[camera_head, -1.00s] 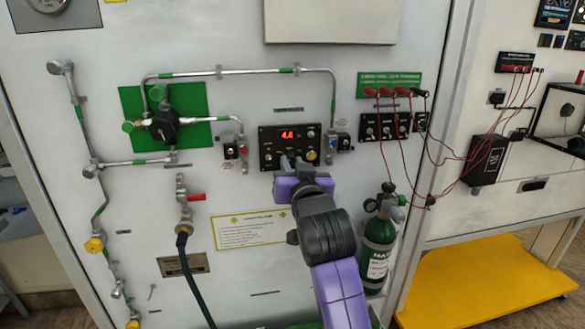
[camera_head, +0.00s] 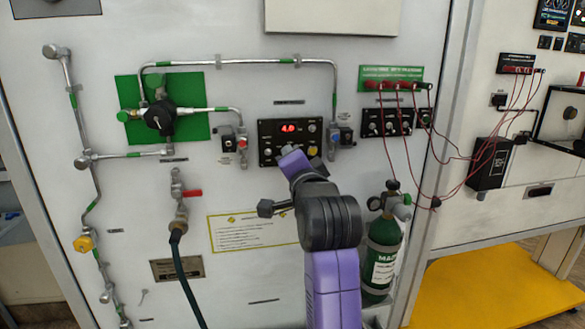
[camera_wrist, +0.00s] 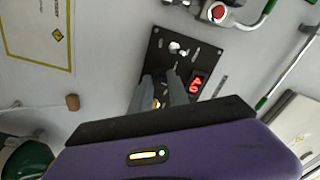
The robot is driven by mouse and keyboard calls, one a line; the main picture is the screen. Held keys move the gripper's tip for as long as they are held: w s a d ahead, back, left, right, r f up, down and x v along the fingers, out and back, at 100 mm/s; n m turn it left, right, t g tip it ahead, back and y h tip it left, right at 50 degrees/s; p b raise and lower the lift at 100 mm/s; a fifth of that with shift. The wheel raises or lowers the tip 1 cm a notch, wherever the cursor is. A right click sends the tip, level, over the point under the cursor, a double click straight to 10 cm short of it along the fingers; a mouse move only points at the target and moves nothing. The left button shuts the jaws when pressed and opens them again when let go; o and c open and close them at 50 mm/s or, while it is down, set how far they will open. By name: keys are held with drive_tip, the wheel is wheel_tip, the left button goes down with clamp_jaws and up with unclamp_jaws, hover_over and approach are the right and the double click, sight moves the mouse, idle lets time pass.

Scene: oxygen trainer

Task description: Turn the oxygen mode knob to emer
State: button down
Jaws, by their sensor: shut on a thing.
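The black control panel (camera_head: 265,132) with a red lit display (camera_head: 288,128) is on the white wall. My gripper (camera_head: 286,152) reaches its lower middle, below the display. In the wrist view, the two grey fingers of my gripper (camera_wrist: 163,80) are close together at the panel (camera_wrist: 150,62), beside the red display (camera_wrist: 197,85). They are shut on a knob that they mostly hide; its pointer and label cannot be read.
Metal pipes and a green plate (camera_head: 200,128) are at left. Small valves (camera_head: 346,137) flank the panel. Red cables (camera_head: 398,125) hang at right from a green-headed panel. A green oxygen bottle (camera_head: 380,245) stands right of my arm. A yellow-marked placard (camera_head: 230,232) is below.

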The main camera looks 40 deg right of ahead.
drive_tip(key=shift+m+b, duration=3)
drive_tip(key=shift+m, duration=2)
drive_tip(key=shift+d, duration=0.1)
drive_tip(key=c, duration=1.3)
unclamp_jaws()
drive_tip(key=shift+o, duration=0.2)
drive_tip(key=shift+s, duration=0.1)
drive_tip(key=v, duration=0.7)
drive_tip(key=shift+s+a+b, duration=0.25)
drive_tip(key=shift+a+b, duration=0.05)
